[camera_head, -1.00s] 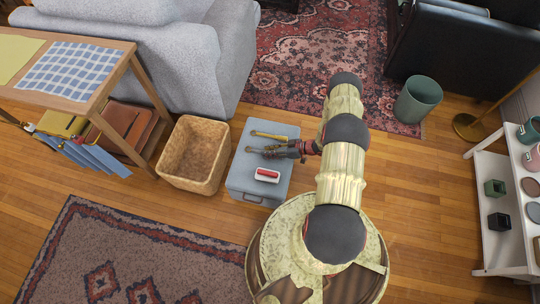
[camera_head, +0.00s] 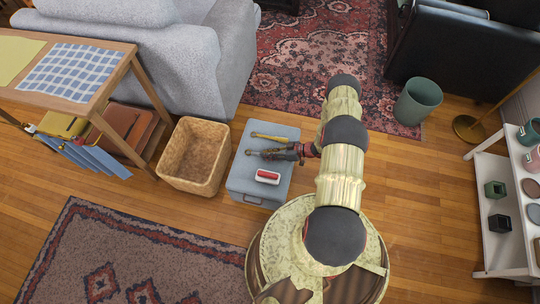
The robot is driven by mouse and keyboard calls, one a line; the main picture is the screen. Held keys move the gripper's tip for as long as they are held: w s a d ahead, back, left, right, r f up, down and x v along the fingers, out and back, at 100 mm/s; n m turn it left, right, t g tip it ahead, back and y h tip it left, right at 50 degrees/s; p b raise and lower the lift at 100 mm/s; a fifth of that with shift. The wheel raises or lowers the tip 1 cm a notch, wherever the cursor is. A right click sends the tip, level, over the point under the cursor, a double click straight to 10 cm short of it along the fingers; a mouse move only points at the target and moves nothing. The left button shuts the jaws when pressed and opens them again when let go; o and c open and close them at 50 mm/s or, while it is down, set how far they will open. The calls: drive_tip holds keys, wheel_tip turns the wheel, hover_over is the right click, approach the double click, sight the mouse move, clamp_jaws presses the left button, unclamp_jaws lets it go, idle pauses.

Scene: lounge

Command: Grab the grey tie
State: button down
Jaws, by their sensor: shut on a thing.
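My gripper (camera_head: 277,154) is over the top of the grey-blue box (camera_head: 247,180), reaching in from the right. Its fingers are shut on a small dark grey strip, which looks like the grey tie (camera_head: 252,152). The tie's left end shows past the fingertips, and the rest is hidden by the fingers. I cannot tell whether the tie touches the box top.
A yellow-brown slim object (camera_head: 268,137) lies just behind the gripper on the box. A red item in a white dish (camera_head: 267,176) sits in front. A wicker basket (camera_head: 178,180) stands left, a green bin (camera_head: 418,101) farther right.

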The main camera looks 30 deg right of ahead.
drive_tip(key=shift+w+d+f, duration=0.2)
drive_tip(key=shift+d, duration=0.05)
